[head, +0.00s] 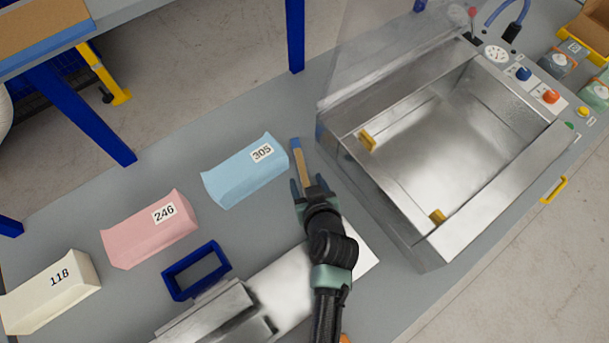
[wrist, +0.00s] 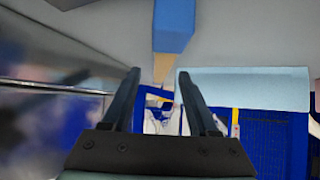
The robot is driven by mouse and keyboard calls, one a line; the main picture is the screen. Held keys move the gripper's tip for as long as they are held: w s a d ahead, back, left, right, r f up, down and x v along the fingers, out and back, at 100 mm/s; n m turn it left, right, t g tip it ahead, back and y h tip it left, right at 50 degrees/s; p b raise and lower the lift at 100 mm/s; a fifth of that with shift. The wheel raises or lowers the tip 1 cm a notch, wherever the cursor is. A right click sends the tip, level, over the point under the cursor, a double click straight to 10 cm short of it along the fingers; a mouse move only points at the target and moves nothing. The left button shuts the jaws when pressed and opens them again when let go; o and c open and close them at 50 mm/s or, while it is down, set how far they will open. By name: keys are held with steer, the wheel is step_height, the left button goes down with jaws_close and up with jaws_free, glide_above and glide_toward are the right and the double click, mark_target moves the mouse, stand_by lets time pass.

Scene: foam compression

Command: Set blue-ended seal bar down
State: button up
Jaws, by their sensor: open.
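The seal bar (head: 301,165) is a slim tan bar with a blue end. In the head view it lies on or just over the grey bench, between the light blue foam block and the metal chamber, blue end pointing away from my arm. My gripper (head: 308,184) is open, with its fingers on either side of the bar's near end. In the wrist view the blue end (wrist: 174,25) is at the top, and the tan part shows between and beyond the open fingertips (wrist: 158,74). Whether the fingers touch the bar, I cannot tell.
The metal chamber (head: 376,205) with a clear raised lid stands close on the right. Foam blocks marked 305 (head: 247,175), 246 (head: 150,235) and 118 (head: 50,297) lie to the left. A blue frame (head: 170,283) and a metal plate (head: 365,257) are near my arm.

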steer(key=shift+x, duration=0.75)
jaws_close()
